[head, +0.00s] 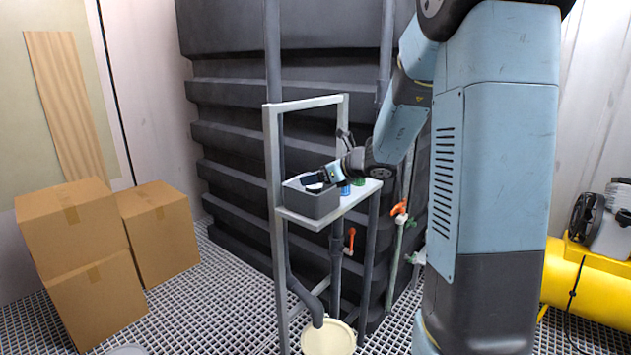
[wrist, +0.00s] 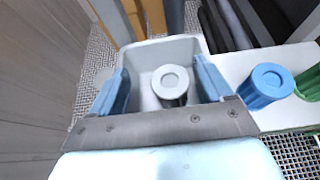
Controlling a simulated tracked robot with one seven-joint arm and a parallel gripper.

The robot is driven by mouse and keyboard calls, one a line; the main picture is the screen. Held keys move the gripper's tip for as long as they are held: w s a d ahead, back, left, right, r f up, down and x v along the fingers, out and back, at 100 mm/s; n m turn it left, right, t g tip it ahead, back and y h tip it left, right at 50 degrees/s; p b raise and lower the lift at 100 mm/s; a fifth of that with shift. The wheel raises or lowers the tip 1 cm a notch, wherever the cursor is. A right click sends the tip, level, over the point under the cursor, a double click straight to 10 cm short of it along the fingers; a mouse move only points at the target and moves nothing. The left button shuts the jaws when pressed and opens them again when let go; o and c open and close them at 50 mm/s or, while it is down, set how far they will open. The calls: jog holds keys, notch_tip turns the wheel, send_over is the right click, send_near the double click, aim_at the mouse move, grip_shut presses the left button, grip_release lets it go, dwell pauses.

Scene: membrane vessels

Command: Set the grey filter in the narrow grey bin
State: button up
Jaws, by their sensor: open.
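The grey filter (wrist: 171,83), a short cylinder with a round pale cap, stands upright inside the narrow grey bin (wrist: 160,47) in the wrist view. Its base is partly hidden by my gripper's palm edge, so I cannot tell fully how it meets the bin floor. My gripper (wrist: 163,74) is open, its two blue fingers on either side of the filter with gaps between. In the head view the grey bin (head: 311,203) sits on the shelf's left end, with my gripper (head: 314,179) over it.
A blue filter (wrist: 266,85) and a green one (wrist: 309,83) stand on the pale shelf (head: 339,211) right of the bin. A shelf frame post (head: 273,160) rises close to the bin. Cardboard boxes (head: 68,227) stand at left, and a cream round lid (head: 328,339) is below.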

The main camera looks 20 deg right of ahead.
jog(key=v, duration=1.1)
jog(key=s+a+r+n+g+h, duration=0.1)
jog(key=s+a+n+g, duration=0.2)
jog(key=s+a+n, duration=0.35)
jog(key=s+a+r+n+g+h, duration=0.1)
jog(key=s+a+n+g, duration=0.15)
jog(key=s+n, duration=0.65)
jog(key=s+d+n+h, duration=0.3)
jog(key=s+n+h, duration=0.2)
jog(key=s+n, duration=0.7)
jog(key=shift+s+n+t+h, duration=0.2)
jog(key=shift+n+t+h, duration=0.15)
jog(key=shift+n, duration=0.3)
jog(key=shift+f, duration=0.1)
